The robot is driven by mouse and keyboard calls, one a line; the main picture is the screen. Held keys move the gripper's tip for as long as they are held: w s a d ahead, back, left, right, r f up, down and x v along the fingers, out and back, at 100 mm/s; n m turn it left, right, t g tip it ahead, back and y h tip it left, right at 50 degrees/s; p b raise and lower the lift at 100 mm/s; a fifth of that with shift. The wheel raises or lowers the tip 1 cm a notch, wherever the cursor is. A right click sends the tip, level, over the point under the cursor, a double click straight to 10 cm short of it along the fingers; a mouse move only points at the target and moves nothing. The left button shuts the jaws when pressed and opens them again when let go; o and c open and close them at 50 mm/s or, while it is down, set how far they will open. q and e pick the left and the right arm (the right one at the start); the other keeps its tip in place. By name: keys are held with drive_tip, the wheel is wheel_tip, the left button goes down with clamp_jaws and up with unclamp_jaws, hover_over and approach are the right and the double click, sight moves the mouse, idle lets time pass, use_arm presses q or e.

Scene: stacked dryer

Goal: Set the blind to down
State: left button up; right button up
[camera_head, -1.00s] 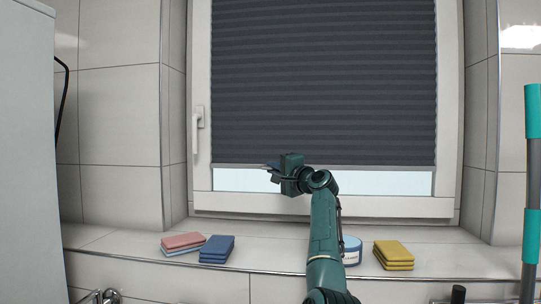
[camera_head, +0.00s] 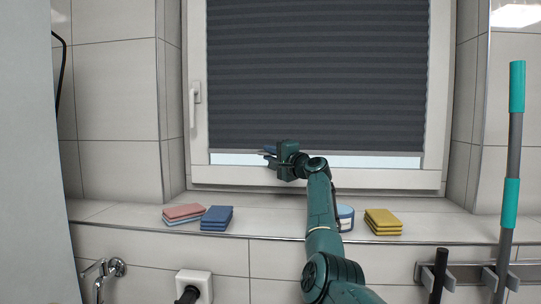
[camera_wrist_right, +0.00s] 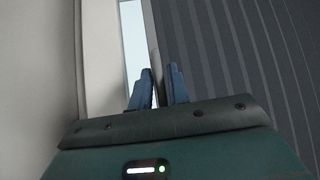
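The dark grey pleated blind (camera_head: 315,80) covers most of the window, and a narrow bright strip of glass (camera_head: 380,161) shows below it. My right gripper (camera_head: 269,153) is at the blind's bottom rail (camera_head: 400,153), left of the window's middle. In the right wrist view, the two blue fingers (camera_wrist_right: 159,85) stand on either side of the thin rail (camera_wrist_right: 156,40) and are closed on it. The pleats are on the right there, the bright glass on the left. My left gripper is not in view.
The sill below holds pink sponges (camera_head: 183,212), blue sponges (camera_head: 217,218), yellow sponges (camera_head: 383,222) and a blue-white tub (camera_head: 345,217) partly behind my arm. A window handle (camera_head: 195,104) is at left. A teal-grey pole (camera_head: 511,170) stands at right.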

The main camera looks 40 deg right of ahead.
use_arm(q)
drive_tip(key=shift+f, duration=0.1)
use_arm(e)
drive_tip(key=shift+o, duration=1.1)
use_arm(q)
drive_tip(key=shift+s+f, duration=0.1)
drive_tip(key=b, duration=0.2)
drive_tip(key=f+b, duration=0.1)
drive_tip(key=b, duration=0.1)
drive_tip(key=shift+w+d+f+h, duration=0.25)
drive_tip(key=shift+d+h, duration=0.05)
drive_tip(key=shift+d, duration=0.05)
use_arm(e)
drive_tip(key=s+a+f, duration=0.1)
drive_tip(key=s, duration=1.2)
drive_tip(key=shift+f, duration=0.3)
